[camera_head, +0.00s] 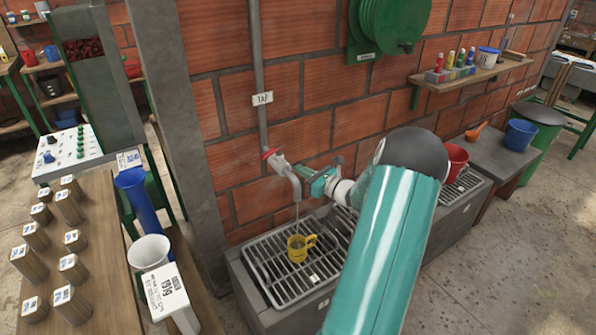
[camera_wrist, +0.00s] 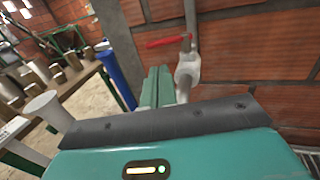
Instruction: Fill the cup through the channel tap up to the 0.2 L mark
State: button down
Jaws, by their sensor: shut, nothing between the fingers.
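A yellow cup (camera_head: 298,248) stands upright on a metal grate (camera_head: 270,275) below the tap. The tap (camera_head: 284,170) comes off a grey wall pipe, and a thin stream seems to fall from its spout toward the cup. Its red handle (camera_wrist: 166,41) shows in the wrist view, just beyond my fingers. My gripper (camera_head: 308,176) is beside the tap on its right, with its fingers (camera_wrist: 157,84) shut and empty. In the wrist view the tap body (camera_wrist: 187,70) is right of the fingertips. I cannot make out the water level or the mark in the cup.
A sign reading TAP (camera_head: 262,98) hangs on the pipe. A red bucket (camera_head: 456,158) stands on the grate behind my arm. A brick wall stands behind the tap.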

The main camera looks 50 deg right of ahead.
aim_at(267, 156)
jog(key=w, duration=1)
jog(key=shift+w, duration=0.35)
jog(key=shift+a, duration=0.1)
jog(key=shift+w+a, duration=0.3)
jog(key=shift+w, duration=0.25)
jog(key=shift+w+a, duration=0.3)
jog(key=shift+w, duration=0.25)
jog(key=shift+s, duration=0.1)
